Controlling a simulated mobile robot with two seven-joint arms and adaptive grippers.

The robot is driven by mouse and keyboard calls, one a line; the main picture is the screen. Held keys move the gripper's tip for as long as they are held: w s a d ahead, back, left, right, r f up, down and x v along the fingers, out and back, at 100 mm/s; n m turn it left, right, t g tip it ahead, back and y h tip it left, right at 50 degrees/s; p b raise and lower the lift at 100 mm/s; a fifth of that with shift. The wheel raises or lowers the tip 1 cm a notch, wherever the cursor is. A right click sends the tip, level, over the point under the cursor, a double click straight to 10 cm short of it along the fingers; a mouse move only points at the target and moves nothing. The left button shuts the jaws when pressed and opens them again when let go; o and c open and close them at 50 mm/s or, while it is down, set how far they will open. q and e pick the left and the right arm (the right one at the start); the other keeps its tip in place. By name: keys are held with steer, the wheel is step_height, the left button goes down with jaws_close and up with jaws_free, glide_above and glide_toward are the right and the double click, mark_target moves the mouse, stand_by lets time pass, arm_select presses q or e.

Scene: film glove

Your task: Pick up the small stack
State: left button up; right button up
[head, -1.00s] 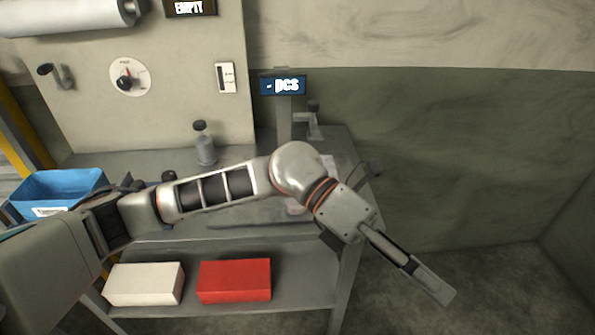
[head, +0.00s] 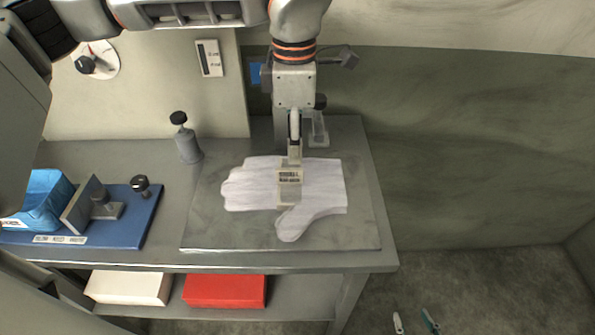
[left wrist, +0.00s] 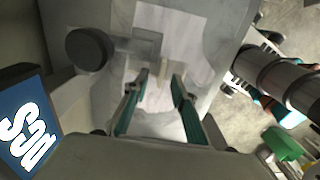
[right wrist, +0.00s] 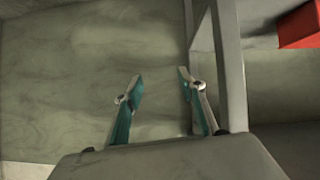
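A white glove-shaped stack (head: 323,180) lies flat on the grey plate (head: 215,240). A beige piece with a printed label (head: 290,178) sits across its middle. My left gripper (head: 294,152) points down over the stack, its tips close to the labelled piece. In the left wrist view my left gripper (left wrist: 161,78) has its fingers apart, with a narrow beige strip (left wrist: 163,72) between them; contact cannot be told. My right gripper (right wrist: 158,88) is open and empty, facing a wall; its tips show at the bottom of the head view (head: 415,321).
A small stand with a black knob (head: 319,125) is just behind the stack. A blue board (head: 140,215) with a blue bin (head: 45,195) is further left. White (head: 130,287) and red boxes (head: 225,290) lie on the lower shelf.

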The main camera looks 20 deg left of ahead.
mark_target(292, 169)
arm_select(q)
steer(key=f, duration=0.2)
steer(key=shift+s+a+f, duration=0.1)
steer(key=shift+s+f, duration=0.1)
steer(key=shift+f, duration=0.1)
steer(key=shift+s+f, duration=0.1)
steer(key=shift+f, duration=0.3)
steer(key=f, duration=0.3)
steer(key=shift+s+a+f, duration=0.1)
steer(key=shift+a+f, duration=0.1)
steer(key=shift+f, duration=0.45)
jaws_close()
arm_select(e)
steer(key=shift+s+f, duration=0.2)
steer(key=shift+s, duration=0.45)
